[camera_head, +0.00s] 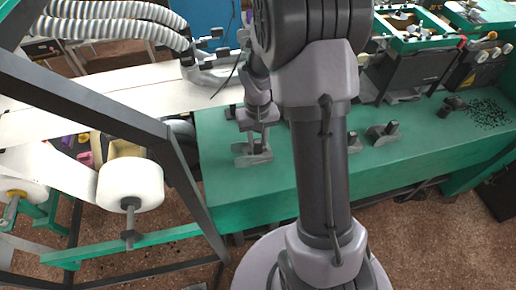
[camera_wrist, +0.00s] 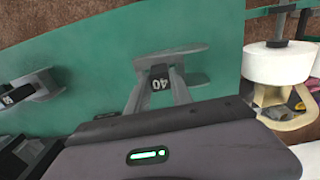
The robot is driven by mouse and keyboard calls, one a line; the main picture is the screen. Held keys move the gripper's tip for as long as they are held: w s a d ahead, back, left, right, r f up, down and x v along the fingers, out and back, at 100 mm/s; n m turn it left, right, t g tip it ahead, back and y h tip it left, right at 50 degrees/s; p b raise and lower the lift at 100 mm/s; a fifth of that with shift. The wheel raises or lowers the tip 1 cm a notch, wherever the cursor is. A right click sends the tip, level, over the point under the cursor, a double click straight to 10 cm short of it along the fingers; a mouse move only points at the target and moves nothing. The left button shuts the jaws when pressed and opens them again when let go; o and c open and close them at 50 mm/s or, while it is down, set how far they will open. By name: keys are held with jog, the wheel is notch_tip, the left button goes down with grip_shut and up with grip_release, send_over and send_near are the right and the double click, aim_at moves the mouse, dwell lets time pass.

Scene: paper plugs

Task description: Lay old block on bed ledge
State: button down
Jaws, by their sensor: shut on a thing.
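In the wrist view, my gripper (camera_wrist: 160,82) is shut on a grey block (camera_wrist: 186,53) with a flat foot and a dark face marked 40. In the head view, my gripper (camera_head: 257,130) points down at the same grey block (camera_head: 252,159), left of my arm. The block is over or on the green bed ledge (camera_head: 224,183); I cannot tell whether its foot touches. The green ledge also fills much of the wrist view (camera_wrist: 100,75). My fingers hide part of the block.
Similar grey blocks stand on the ledge to the right, one near the middle (camera_head: 383,133). Another numbered block (camera_wrist: 32,88) is at the left of the wrist view. A white paper roll (camera_head: 130,186) and a dark frame (camera_head: 128,112) stand at left.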

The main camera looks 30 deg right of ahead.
aim_at(257, 150)
notch_tip(257, 150, down, 4)
jog(key=shift+s+r+b, duration=0.1)
jog(key=shift+r+b, duration=0.05)
jog(key=shift+b, duration=0.55)
jog(key=shift+r, duration=0.2)
jog(key=shift+f, duration=0.1)
jog(key=c, duration=1.1)
grip_release()
